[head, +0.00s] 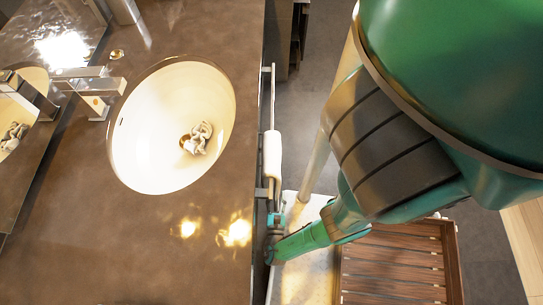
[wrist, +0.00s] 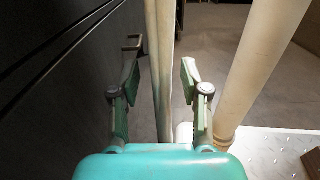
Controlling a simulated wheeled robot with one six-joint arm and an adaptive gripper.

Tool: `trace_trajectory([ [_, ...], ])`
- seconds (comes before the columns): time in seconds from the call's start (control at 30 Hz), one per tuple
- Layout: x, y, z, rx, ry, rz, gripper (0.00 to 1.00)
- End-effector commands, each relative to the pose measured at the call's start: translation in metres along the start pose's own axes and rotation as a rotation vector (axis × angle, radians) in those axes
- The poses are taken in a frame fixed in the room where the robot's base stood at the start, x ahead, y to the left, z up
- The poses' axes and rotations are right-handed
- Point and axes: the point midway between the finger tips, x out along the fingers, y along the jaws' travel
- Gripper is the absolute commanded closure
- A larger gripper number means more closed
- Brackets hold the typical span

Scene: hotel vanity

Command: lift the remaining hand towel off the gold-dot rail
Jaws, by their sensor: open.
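A white hand towel (head: 272,155) hangs over a thin rail (head: 272,90) along the vanity's front edge in the head view. My gripper (head: 276,218) is beside the vanity front, just nearer than the towel and apart from it. In the wrist view my open gripper (wrist: 160,75) has a pale upright strip (wrist: 160,50) showing between its fingers. It looks like the towel seen edge-on, but I cannot be sure, nor tell how far ahead it is. No gold dot can be made out.
The vanity top (head: 190,260) holds an oval basin (head: 150,150) with a crumpled whitish thing (head: 200,138) inside, and a tap (head: 95,85). A slatted wooden piece (head: 395,265) is low at right. A beige pole (wrist: 262,60) stands right of my gripper.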

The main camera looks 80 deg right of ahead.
Motion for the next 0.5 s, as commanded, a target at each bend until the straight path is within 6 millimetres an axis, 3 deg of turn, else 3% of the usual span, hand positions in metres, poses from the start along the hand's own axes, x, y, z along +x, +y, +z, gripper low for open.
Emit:
trace_trajectory([
  [0.5, 0.024, -0.002, 0.002, 0.001, 0.000, -0.005, 0.54],
])
